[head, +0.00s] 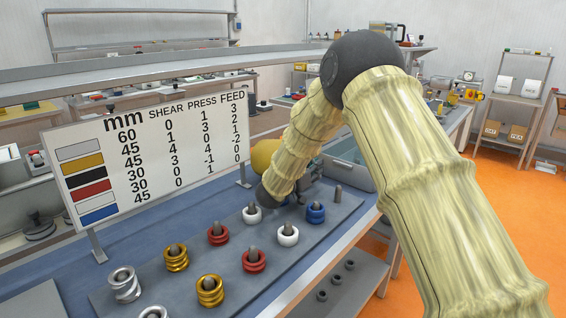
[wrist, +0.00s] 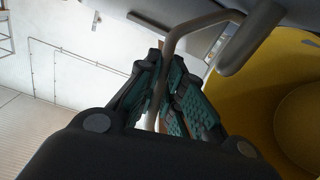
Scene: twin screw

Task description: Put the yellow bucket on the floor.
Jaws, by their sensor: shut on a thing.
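The yellow bucket (wrist: 262,100) fills the right side of the wrist view, with its inside showing. Its grey wire handle (wrist: 185,30), with a thick grip piece, runs between the fingers. My gripper (wrist: 172,95), with teal ridged pads, is shut on the handle. In the head view a small part of the yellow bucket (head: 263,153) shows behind my arm, beside the sign. My gripper is mostly hidden by my arm there. I cannot tell whether the bucket rests on the bench. The orange floor (head: 515,205) shows at the right.
A grey plate (head: 190,235) with several coloured rings on pegs lies on the blue bench in front. A sign with numbers (head: 150,150) stands at the left. A grey-blue bin (head: 345,172) is behind my arm. A lower shelf (head: 345,285) holds dark rings. Open floor lies to the right.

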